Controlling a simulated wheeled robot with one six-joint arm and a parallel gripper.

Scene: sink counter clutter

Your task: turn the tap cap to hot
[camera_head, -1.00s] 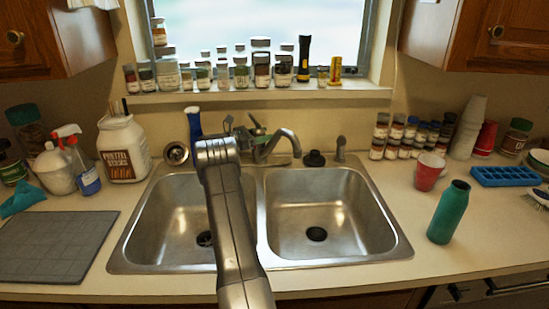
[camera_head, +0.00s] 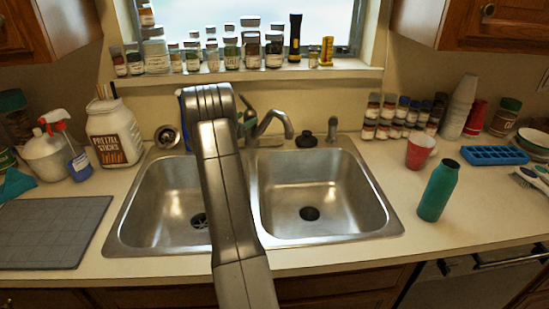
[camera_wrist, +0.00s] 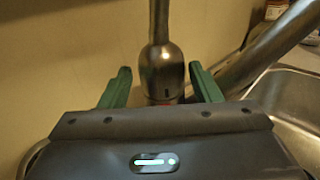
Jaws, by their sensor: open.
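The tap stands behind the double sink, and its curved spout (camera_head: 270,122) shows in the head view. In the wrist view the rounded metal tap cap (camera_wrist: 164,68) has its lever rising from the top and a small red mark low on its front. My gripper (camera_wrist: 162,82) is open, with one green finger on each side of the cap. Gaps show between the fingers and the metal, so I see no contact. The spout runs off to the upper right in the wrist view. In the head view my arm hides most of the gripper and the cap.
The double sink (camera_head: 256,205) is empty. Jars line the window sill behind. A pretzel tub (camera_head: 114,135) and spray bottle (camera_head: 78,160) stand left. A black stopper (camera_head: 307,139) is right of the tap. A red cup (camera_head: 420,152) and green bottle (camera_head: 438,190) stand right.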

